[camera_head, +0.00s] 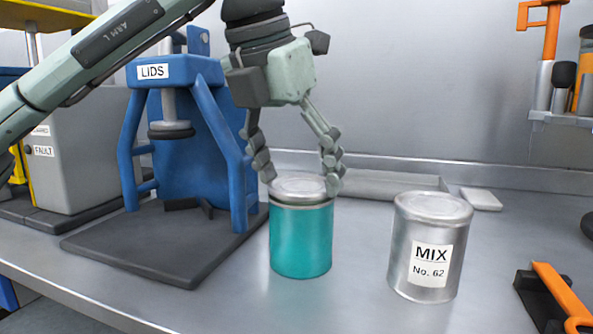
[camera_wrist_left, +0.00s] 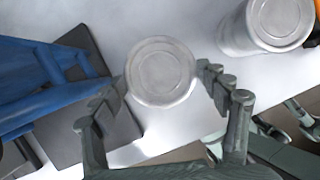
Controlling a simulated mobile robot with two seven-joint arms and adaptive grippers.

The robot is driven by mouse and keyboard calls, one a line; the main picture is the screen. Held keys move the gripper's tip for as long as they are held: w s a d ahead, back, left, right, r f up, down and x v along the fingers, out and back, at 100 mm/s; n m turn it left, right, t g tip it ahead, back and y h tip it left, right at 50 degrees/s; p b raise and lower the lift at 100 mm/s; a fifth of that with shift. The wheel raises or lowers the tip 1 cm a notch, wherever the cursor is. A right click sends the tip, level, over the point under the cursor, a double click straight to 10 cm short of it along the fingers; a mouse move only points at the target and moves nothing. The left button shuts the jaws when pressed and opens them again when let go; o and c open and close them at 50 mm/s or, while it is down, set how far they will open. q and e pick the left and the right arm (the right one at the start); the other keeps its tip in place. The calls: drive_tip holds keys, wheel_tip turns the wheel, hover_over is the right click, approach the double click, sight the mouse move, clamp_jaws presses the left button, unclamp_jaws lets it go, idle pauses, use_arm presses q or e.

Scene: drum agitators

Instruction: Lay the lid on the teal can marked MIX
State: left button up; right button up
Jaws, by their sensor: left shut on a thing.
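A teal can (camera_head: 301,242) stands upright on the bench; no label shows on the side facing me. My left gripper (camera_head: 303,184) is shut on a round grey metal lid (camera_head: 299,187), one finger on each side. The lid is level over the teal can's mouth; I cannot tell whether it touches the rim. In the left wrist view the lid (camera_wrist_left: 161,71) sits between the fingertips (camera_wrist_left: 163,80) and hides the can beneath. The MIX No. 62 label is on a separate silver can (camera_head: 430,248) to the right. My right gripper is not clearly distinguishable.
A blue stand marked LIDS (camera_head: 175,72) on a dark base plate (camera_head: 165,245) is close on the left. The silver can, with a closed-looking top, stands right of the teal can. An orange-handled tool (camera_head: 555,295) lies at far right. Bench between the cans is clear.

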use_arm(q)
drive_tip(key=o, duration=0.9)
drive_tip(key=shift+o, duration=0.3)
drive_tip(key=shift+r+p, duration=2.55)
drive_tip(key=shift+r, duration=1)
drive_tip(key=shift+f, duration=0.1)
